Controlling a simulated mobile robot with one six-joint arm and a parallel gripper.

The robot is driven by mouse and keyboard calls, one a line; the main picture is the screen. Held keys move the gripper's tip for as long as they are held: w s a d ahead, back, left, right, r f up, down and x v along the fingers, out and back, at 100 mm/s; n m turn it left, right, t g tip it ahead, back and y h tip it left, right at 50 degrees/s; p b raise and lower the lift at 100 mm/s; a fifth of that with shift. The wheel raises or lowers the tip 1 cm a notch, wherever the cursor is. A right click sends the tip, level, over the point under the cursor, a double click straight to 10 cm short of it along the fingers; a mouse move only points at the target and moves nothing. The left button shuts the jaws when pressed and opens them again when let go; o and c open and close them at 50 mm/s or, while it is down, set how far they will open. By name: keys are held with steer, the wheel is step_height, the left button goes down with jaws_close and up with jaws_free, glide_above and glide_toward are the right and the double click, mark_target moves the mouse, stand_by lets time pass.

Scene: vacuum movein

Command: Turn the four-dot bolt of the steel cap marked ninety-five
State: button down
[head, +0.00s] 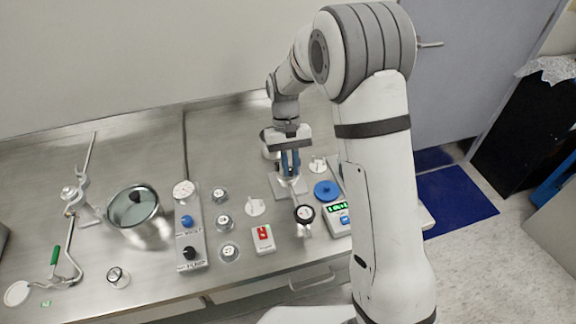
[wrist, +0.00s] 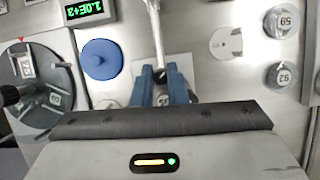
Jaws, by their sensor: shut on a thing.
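Several small steel caps with number marks stand in a column; the head view shows an upper cap (head: 219,195), a middle one (head: 224,221) and a lower one (head: 229,252). Two numbered caps also show in the wrist view, an upper (wrist: 279,22) and a lower (wrist: 281,76). The marks are too small or turned to read surely as ninety-five, and no four-dot bolt can be made out. My gripper (head: 290,162) is right of these caps, low over a steel plate. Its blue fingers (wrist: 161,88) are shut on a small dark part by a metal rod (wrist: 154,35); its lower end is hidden.
A blue disc (head: 326,191) and a green-lit display (head: 339,209) stand right of my gripper. A white box with a red switch (head: 263,239), a grey knob panel (head: 190,235) and a steel pot (head: 140,215) stand left. A dark-ringed round part (head: 305,213) is in front.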

steer(key=m+y, duration=0.1)
steer(key=m, duration=0.2)
steer(key=m+y, duration=0.1)
steer(key=m, duration=0.1)
steer(key=shift+s+d+f+m, duration=0.1)
steer(key=shift+s+d+m, duration=0.1)
steer(key=shift+m, duration=0.2)
steer(key=m+y, duration=0.1)
steer(key=m, duration=0.3)
steer(key=shift+m+t+y+b, duration=0.4)
steer(key=c, duration=1.4)
jaws_free()
steer(key=shift+c, duration=0.2)
steer(key=p+v, duration=0.5)
steer(key=v, duration=0.3)
steer(key=shift+p, duration=0.35)
